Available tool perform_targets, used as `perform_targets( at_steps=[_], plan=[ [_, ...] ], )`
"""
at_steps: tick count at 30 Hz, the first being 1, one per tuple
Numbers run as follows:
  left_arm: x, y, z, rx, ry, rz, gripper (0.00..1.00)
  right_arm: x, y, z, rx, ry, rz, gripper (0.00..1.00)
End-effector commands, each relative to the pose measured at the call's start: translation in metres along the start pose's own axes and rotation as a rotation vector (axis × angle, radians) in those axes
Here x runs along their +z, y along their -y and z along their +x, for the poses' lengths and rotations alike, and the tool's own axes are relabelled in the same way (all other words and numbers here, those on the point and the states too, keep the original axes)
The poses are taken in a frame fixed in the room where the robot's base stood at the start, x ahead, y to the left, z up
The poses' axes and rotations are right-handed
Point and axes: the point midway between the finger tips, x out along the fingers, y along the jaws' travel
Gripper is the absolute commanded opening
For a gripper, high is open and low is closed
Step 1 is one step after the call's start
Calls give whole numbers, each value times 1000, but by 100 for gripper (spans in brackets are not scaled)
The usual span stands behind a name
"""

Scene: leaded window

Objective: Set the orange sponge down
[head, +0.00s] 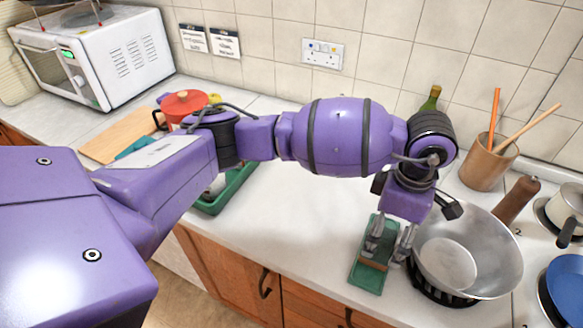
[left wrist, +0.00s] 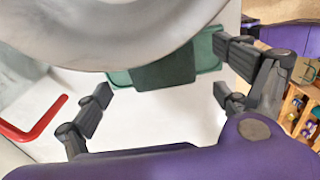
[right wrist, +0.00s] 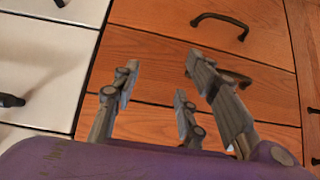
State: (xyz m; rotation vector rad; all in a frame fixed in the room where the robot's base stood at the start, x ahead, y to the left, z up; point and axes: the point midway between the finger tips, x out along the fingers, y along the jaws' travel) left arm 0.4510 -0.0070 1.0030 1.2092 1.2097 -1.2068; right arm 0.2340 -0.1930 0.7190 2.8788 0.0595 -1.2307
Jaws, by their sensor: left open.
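A small green dish (head: 367,280) lies on the counter left of the metal pan. A narrow orange-brown edge, seemingly the sponge (head: 373,265), shows on it between the fingers of my left gripper (head: 388,252). In the left wrist view a dark green block (left wrist: 165,68), seemingly the sponge's top, lies over the lighter green dish (left wrist: 208,61). My left gripper is open, its fingers spread wide and apart from the block in that view. My right gripper (right wrist: 160,88) is open and empty before wooden drawers; it is outside the head view.
The pan (head: 450,255) stands close on the right, on a hob. A utensil pot (head: 487,163) and a green bottle (head: 431,97) stand behind. A green tray (head: 232,190), red pot (head: 184,103) and microwave (head: 95,55) are left. Counter between tray and dish is clear.

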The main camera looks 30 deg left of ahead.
Motion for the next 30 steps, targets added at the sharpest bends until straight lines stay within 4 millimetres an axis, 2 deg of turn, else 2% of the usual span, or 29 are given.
perform_targets(
  at_steps=[1, 3, 10, 15, 30],
  plan=[
    [0, -1, -14, 6, 0, 2, 92, 1, 0, 0, 0, 1, 0, 40],
    [1, -1, -28, 5, 1, 2, 92, 1, 0, 0, 0, 2, 0, 40],
    [0, 0, -61, 2, 0, 1, 92, 1, 0, 0, -1, 2, 0, 40],
    [0, 0, -68, 1, -1, 1, 92, -1, 0, 0, -1, -3, 0, 40],
    [0, 0, -68, 0, 0, 1, 92, -1, 0, 0, 0, -3, 0, 40]
  ],
)
